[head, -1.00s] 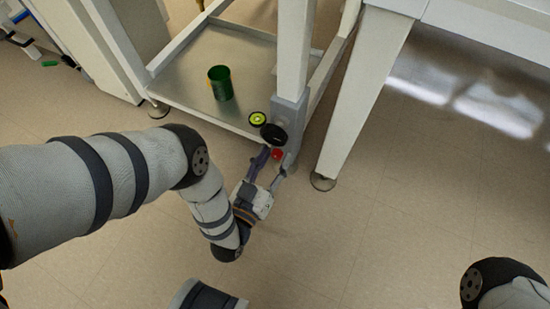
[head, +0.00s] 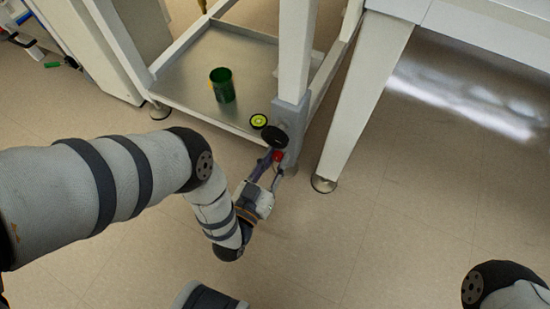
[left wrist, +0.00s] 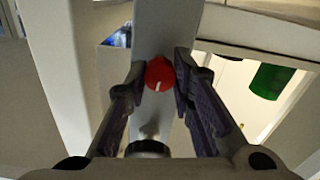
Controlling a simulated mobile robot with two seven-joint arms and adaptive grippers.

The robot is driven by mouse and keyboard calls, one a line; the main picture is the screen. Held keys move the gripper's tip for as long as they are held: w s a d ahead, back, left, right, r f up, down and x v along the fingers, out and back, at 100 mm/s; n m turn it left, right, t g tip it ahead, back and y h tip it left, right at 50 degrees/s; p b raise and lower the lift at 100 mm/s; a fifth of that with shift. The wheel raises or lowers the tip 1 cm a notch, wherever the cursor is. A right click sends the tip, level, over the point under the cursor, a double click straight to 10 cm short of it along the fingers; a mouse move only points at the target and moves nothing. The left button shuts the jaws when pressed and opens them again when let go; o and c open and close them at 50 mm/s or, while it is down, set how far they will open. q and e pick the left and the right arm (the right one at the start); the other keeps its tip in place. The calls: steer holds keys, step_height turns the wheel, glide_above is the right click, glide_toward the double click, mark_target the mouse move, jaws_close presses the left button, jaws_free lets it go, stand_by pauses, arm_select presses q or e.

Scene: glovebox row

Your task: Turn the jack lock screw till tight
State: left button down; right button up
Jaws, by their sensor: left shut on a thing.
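The red lock screw knob (head: 278,155) sits low on the grey jack sleeve (head: 290,127) of the frame's front leg. In the left wrist view the knob (left wrist: 159,76) shows a white line on its face, pointing down in the picture. My left gripper (head: 272,158) is shut on this knob, one finger on each side. In the left wrist view the fingertips (left wrist: 162,68) flank the knob. A black round knob (head: 273,135) is just above it in the head view. My right gripper is out of view.
A green cup (head: 222,85) stands on the frame's metal lower shelf (head: 185,78). A black disc with a yellow-green face (head: 258,121) is beside the black knob. A white table leg (head: 355,115) stands close on the right. The floor in front is clear.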

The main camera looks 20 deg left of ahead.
arm_select(q)
steer(key=m+p, duration=0.1)
steer(key=m, duration=0.2)
steer(key=m+p, duration=0.1)
steer(key=m, duration=1.7)
steer(key=shift+s+f+m, duration=0.1)
steer(key=shift+m, duration=0.2)
steer(key=m+b, duration=0.1)
steer(key=m, duration=0.3)
steer(key=m+b, duration=0.1)
steer(key=m, duration=0.4)
steer(key=shift+m, duration=2.1)
